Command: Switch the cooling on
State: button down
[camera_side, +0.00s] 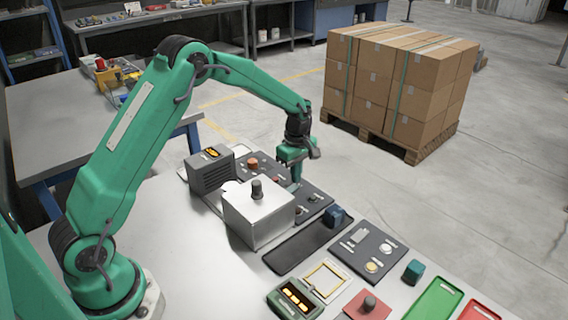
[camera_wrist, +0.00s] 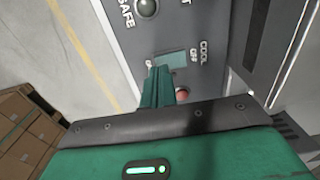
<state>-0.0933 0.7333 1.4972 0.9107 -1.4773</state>
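The dark control panel (camera_side: 318,196) lies under my gripper (camera_side: 296,176). In the wrist view the panel (camera_wrist: 224,22) carries the words COOL and OFF beside a pale teal rectangular plate (camera_wrist: 171,58). A small reddish round part (camera_wrist: 182,95) sits just right of the fingers. My gripper (camera_wrist: 158,72) points down at the panel by the plate, with its green fingers together and nothing seen between them. The fingers hide part of the panel and a label left of the plate. I cannot tell whether the fingertips touch the panel.
A silver hood (camera_side: 245,218) with a dark knob stands left of my gripper. A grey box with an orange display (camera_side: 211,170) and a reddish knob (camera_side: 252,163) are behind it. A round knob by SAFE (camera_wrist: 146,7) shows.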

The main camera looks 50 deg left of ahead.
jog(key=shift+f, duration=0.85)
dwell(0.7)
jog(key=shift+r, duration=3.55)
jog(key=s+d+r+m+t, duration=0.3)
jog(key=s+r+m, duration=0.6)
jog(key=s+r, duration=0.65)
jog(key=s+d+m+t, duration=0.2)
jog(key=s+m, duration=0.7)
jog(key=s, duration=0.6)
jog(key=shift+s+r+t, duration=0.15)
jog(key=shift+s+t, duration=0.05)
jog(key=shift+t, duration=0.1)
